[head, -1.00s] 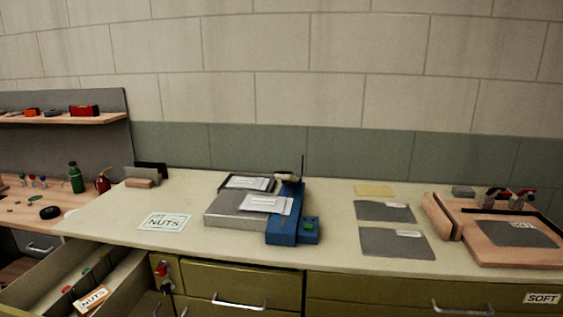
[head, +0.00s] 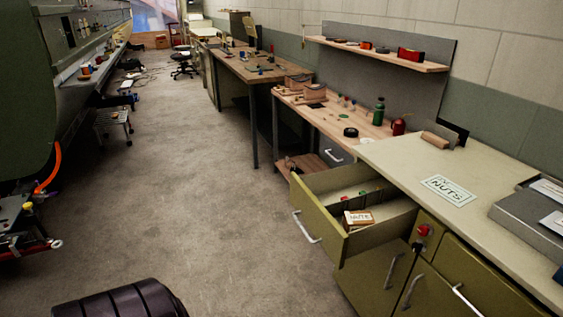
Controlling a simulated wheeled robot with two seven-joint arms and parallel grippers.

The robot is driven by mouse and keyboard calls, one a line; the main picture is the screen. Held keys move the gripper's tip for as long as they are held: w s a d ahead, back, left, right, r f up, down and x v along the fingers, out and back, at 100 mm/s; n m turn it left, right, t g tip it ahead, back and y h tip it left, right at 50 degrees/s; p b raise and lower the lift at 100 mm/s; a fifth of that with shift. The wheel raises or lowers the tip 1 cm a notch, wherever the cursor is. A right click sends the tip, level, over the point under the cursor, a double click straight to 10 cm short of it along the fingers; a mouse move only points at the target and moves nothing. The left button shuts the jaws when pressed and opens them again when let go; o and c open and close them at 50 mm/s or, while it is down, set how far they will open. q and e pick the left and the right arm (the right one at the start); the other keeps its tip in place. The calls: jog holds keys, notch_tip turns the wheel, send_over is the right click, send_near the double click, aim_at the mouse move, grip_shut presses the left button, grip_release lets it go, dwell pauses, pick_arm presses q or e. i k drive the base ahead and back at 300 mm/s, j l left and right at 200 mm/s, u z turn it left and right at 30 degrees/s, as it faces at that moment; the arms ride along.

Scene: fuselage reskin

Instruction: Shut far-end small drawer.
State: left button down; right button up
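The small olive drawer (head: 320,222) at the far end of the cream-topped cabinet (head: 395,165) is pulled well out into the aisle. Its silver handle (head: 306,227) is on the front panel. Neither gripper shows in the head view. A dark ribbed rounded shape (head: 122,302) at the bottom left may be part of my arm; no fingers show on it.
Below the drawer is a cupboard door with a handle (head: 391,271); a red-knobbed lock (head: 424,231) is beside it. A wooden workbench (head: 330,118) stands beyond. The concrete floor (head: 190,200) left of the drawer is clear. Fuselage equipment (head: 25,225) lines the left side.

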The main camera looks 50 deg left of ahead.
aim_at(321, 199)
jog(key=u, duration=1.4)
